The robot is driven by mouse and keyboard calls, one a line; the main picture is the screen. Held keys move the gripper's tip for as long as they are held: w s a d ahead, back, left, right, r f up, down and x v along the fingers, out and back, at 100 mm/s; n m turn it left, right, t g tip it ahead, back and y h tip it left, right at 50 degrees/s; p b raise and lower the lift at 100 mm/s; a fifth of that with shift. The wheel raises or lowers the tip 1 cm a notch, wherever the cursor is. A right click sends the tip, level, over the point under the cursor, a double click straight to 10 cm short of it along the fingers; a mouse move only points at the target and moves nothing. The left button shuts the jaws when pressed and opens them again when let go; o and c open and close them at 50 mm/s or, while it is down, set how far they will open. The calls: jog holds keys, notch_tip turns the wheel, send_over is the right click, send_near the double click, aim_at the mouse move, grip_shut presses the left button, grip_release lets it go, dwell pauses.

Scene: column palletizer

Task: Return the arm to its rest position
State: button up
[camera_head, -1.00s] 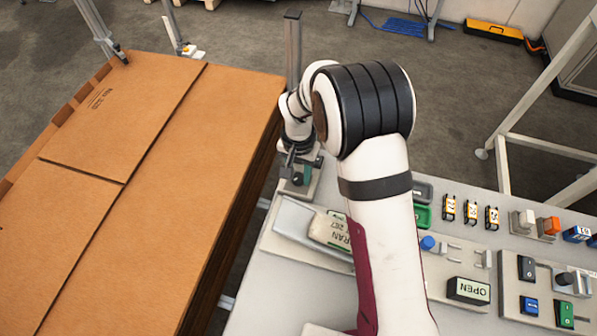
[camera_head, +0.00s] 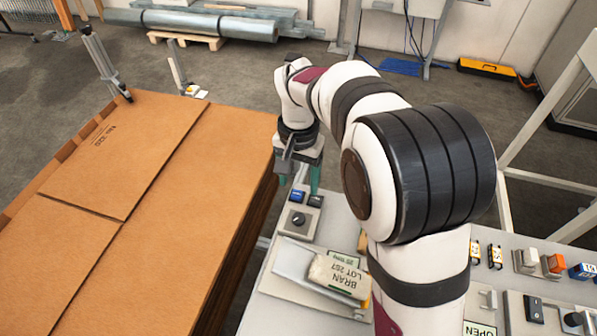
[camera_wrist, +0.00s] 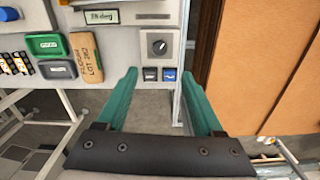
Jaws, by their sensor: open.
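My gripper (camera_head: 298,178) is at the end of my raised arm, above the far end of the grey bench (camera_head: 270,318), close to the cardboard stack's right edge. In the wrist view its two green fingers (camera_wrist: 160,98) are apart with nothing between them. Past the fingertips are the bench's edge and the grey floor. My arm hides much of the middle of the bench in the head view.
The large cardboard stack (camera_head: 150,215) fills the left. A bag marked BRAN (camera_head: 340,275) lies on the bench near a knob panel (camera_head: 297,220). A white frame (camera_head: 545,90) stands at right.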

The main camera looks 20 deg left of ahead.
notch_tip(320, 180, up, 2)
jog(key=shift+r, duration=0.2)
jog(key=s+d+r+m, duration=0.1)
jog(key=s+d+r, duration=0.1)
jog(key=s+d, duration=0.25)
jog(key=s+d+r+m, duration=0.1)
jog(key=s+d+r, duration=0.2)
jog(key=d, duration=0.3)
jog(key=s+d+f+m+y, duration=0.1)
jog(key=s+d, duration=0.3)
jog(key=s, duration=0.4)
jog(key=s+d+f+m, duration=0.1)
jog(key=s+d, duration=0.3)
jog(key=s, duration=0.4)
jog(key=shift+s+m+y, duration=0.3)
jog(key=shift+s+y, duration=0.05)
jog(key=shift+y, duration=0.05)
jog(key=shift+f, duration=0.1)
dwell(0.9)
